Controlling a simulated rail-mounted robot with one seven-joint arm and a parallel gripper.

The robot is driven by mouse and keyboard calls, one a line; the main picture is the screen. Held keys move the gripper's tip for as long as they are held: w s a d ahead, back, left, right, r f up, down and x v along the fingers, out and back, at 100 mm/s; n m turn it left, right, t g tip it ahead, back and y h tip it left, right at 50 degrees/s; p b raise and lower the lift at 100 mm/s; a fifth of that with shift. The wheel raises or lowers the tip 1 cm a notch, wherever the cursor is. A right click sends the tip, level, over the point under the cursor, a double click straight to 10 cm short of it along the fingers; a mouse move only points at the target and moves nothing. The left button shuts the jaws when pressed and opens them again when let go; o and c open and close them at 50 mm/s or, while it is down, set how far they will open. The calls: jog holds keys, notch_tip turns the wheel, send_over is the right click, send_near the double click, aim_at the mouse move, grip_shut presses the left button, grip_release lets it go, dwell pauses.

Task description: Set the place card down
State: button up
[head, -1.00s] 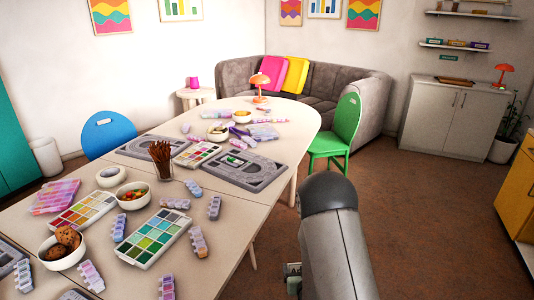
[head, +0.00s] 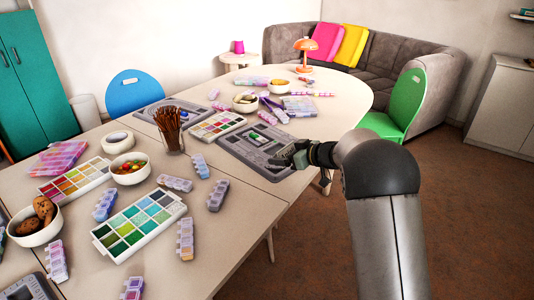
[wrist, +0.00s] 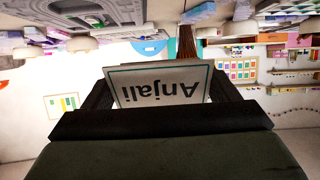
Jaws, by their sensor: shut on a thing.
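The place card (wrist: 160,86) is white with a thin green border and the name "Anjali", which appears upside down in the wrist view. My gripper (wrist: 160,98) is shut on it, with a dark finger at each side of the card. In the head view my gripper (head: 288,154) is at the right edge of the table (head: 235,247), over or beside the near corner of a grey bead board (head: 282,176). The card is hard to make out there. I cannot tell its height above the table.
Bead trays (head: 138,226), a cup of brown sticks (head: 171,131), bowls (head: 130,168) and several pill-box-like bead cases (head: 217,195) crowd the table. An orange lamp (head: 305,46) stands at the far end. A green chair (head: 404,100) stands right of the table. Bare tabletop shows near the front right.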

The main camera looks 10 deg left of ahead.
jog(key=shift+w+a+r+n+g+b, duration=0.5)
jog(key=shift+w+a+r, duration=0.2)
jog(key=shift+w+a, duration=0.2)
jog(key=w+f, duration=0.2)
jog(key=w, duration=0.1)
jog(key=w+f, duration=0.3)
jog(key=w, duration=0.1)
jog(key=w+f, duration=0.2)
jog(key=w, duration=0.2)
jog(key=shift+d+f, duration=0.25)
jog(key=shift+d, duration=0.05)
jog(key=shift+w+f, duration=0.2)
jog(key=shift+w, duration=0.2)
jog(key=shift+w+f+p, duration=0.35)
jog(key=shift+p, duration=0.05)
jog(key=shift+w+f, duration=0.2)
jog(key=shift+f, duration=1.65)
